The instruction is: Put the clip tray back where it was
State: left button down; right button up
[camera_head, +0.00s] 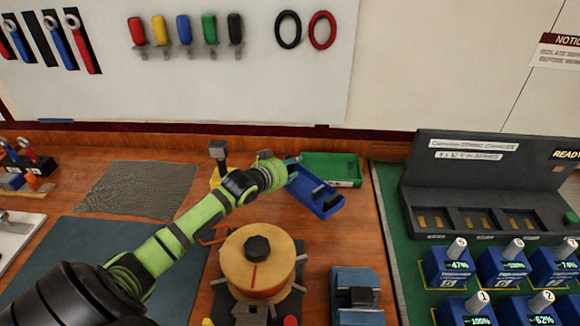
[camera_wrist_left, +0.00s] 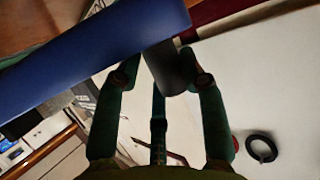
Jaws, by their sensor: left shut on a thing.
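The blue tray (camera_head: 312,196), which I take for the clip tray, is an open tray with a dark piece at its near right end. It lies slantwise in the head view, just in front of the green tray. My left gripper (camera_head: 290,164) is shut at its far left end. In the left wrist view the blue tray (camera_wrist_left: 90,55) crosses the upper left, and the fingers (camera_wrist_left: 163,82) close around a dark grey handle-like part beside it. I cannot tell whether the tray touches the bench. My right gripper is not in view.
A green tray (camera_head: 345,169) stands at the back of the bench. A wooden spool (camera_head: 258,262) and a blue-grey block (camera_head: 356,292) are nearer. A black charger rack (camera_head: 480,185) with several blue battery packs is at right. Bare wood shows right of the blue tray (camera_head: 357,220).

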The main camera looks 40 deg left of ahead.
pick_arm(q)
jog(key=shift+w+f, duration=0.1)
jog(key=shift+f, duration=1)
jog(key=c, duration=0.7)
grip_release()
jog(key=shift+c, duration=0.2)
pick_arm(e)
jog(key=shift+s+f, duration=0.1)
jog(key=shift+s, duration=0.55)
pick_arm(q)
jog(key=shift+r, duration=0.2)
jog(key=b+v, duration=0.1)
jog(key=v, duration=1.1)
jog(key=shift+r, duration=0.35)
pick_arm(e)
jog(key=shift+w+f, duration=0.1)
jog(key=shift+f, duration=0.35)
